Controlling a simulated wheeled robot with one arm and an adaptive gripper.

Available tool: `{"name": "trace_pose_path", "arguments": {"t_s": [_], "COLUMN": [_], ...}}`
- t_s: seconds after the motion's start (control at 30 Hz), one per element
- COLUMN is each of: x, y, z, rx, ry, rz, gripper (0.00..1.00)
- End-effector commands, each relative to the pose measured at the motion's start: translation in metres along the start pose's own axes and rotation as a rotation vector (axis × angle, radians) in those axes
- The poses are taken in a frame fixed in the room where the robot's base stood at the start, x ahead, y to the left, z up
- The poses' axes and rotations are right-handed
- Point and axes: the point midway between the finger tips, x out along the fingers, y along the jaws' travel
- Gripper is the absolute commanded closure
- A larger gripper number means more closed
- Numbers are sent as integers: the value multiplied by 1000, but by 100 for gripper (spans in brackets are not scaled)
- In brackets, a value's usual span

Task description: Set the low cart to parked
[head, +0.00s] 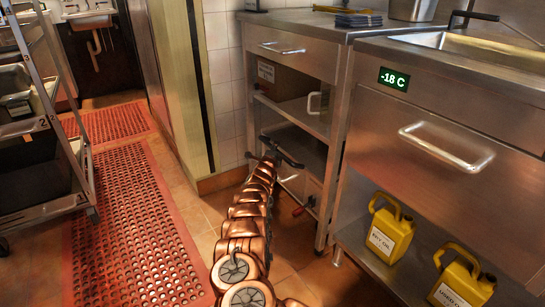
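A wheeled metal cart (38,213) with shelves and trays stands at the left edge in the head view, partly cut off. A caster shows under its near corner. I cannot tell whether this is the low cart, and no park setting is readable. My copper-coloured arm reaches forward from the bottom middle. My dark gripper (281,153) is at its far end, in front of the open shelves of the steel counter (315,70), well to the right of the cart. The gripper is small and seen from behind, so its fingertips are unclear. I see nothing held in it.
Yellow oil jugs (390,230) stand on the right unit's lower shelf, below a drawer handle (447,148) and a "-18 C" display (393,79). Red perforated mats (128,225) cover the open aisle at left.

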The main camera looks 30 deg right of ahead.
Motion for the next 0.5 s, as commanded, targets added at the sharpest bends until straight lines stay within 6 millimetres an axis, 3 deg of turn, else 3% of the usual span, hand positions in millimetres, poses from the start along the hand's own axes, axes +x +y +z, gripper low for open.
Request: {"name": "trace_pose_path", "arguments": {"t_s": [0.5], "x": [-31], "y": [0], "z": [1], "rx": [-3], "ry": [-2], "rz": [0], "gripper": [52]}}
